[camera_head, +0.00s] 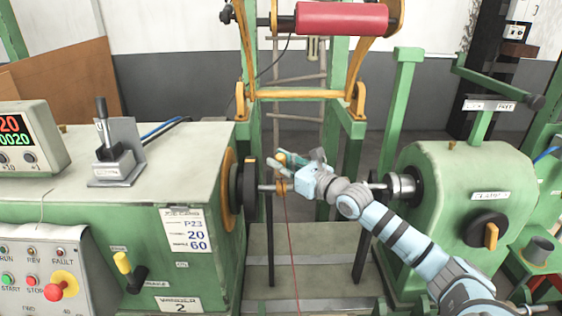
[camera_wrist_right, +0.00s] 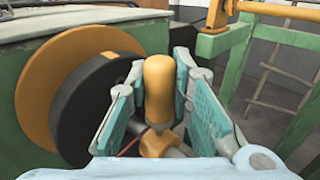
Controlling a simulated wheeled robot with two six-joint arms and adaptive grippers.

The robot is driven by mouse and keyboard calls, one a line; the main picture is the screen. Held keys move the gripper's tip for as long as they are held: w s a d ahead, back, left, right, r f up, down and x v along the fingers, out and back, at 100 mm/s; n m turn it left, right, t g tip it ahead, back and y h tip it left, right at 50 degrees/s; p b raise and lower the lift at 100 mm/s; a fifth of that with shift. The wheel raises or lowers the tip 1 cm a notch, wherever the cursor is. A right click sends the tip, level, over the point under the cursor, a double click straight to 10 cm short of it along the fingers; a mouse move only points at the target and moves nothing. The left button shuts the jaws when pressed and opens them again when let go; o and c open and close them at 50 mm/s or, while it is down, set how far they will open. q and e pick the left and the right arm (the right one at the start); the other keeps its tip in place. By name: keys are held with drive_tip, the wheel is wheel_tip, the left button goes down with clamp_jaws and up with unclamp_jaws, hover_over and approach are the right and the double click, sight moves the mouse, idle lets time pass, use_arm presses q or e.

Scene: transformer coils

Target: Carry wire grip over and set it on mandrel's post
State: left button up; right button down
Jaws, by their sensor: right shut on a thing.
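The wire grip shows in the right wrist view as an upright orange, round-topped handle (camera_wrist_right: 160,88). My right gripper (camera_wrist_right: 162,100) is shut on it, with one finger on each side. In the head view my right gripper (camera_head: 292,162) is just above the thin mandrel shaft (camera_head: 265,188); only a bit of the orange grip (camera_head: 281,157) shows. An orange piece (camera_head: 281,187) sits around the shaft below the gripper. I cannot tell whether the grip touches it, and the mandrel's post is not clearly visible. My left gripper is out of view.
The green winder cabinet (camera_head: 100,218) with a dark disc (camera_head: 250,183) stands left of the shaft. The green tailstock (camera_head: 450,180) stands right. A red wire (camera_head: 291,240) hangs below the gripper. A red spool (camera_head: 342,18) is mounted above, behind. Space below the shaft is mostly open.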

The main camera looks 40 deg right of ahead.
drive_tip(key=shift+f, duration=0.2)
drive_tip(key=shift+f+b, duration=0.45)
drive_tip(key=shift+f, duration=0.05)
drive_tip(key=shift+f, duration=0.15)
drive_tip(key=c, duration=1.3)
unclamp_jaws()
drive_tip(key=shift+c, duration=0.2)
